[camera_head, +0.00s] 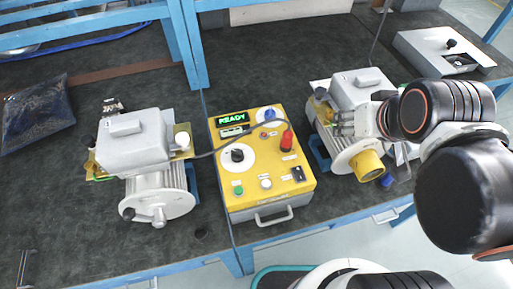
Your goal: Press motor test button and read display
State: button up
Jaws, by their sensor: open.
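A yellow test box (262,160) sits on the dark bench in the middle of the head view. Its green display (231,119) at the upper left reads "READY". Its face carries a green button (239,190), a white button (266,183), a black knob (237,155), a red plug or knob (286,141) and a blue knob (269,114). The labels are too small to read, so I cannot tell which is the motor test button.
A grey-white motor unit (135,145) stands left of the box, with a dark cable running to the box. A dark bag (36,112) lies far left. A grey case (445,50) is at the back right. Blue frame posts (189,45) rise behind. Bare bench (65,210) shows at the left front.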

aim_at(238, 190)
jog(key=j+u, duration=0.1)
jog(key=u, duration=0.6)
jog(key=j+u, duration=0.15)
jog(key=u, duration=0.2)
jog(key=k+j, duration=0.05)
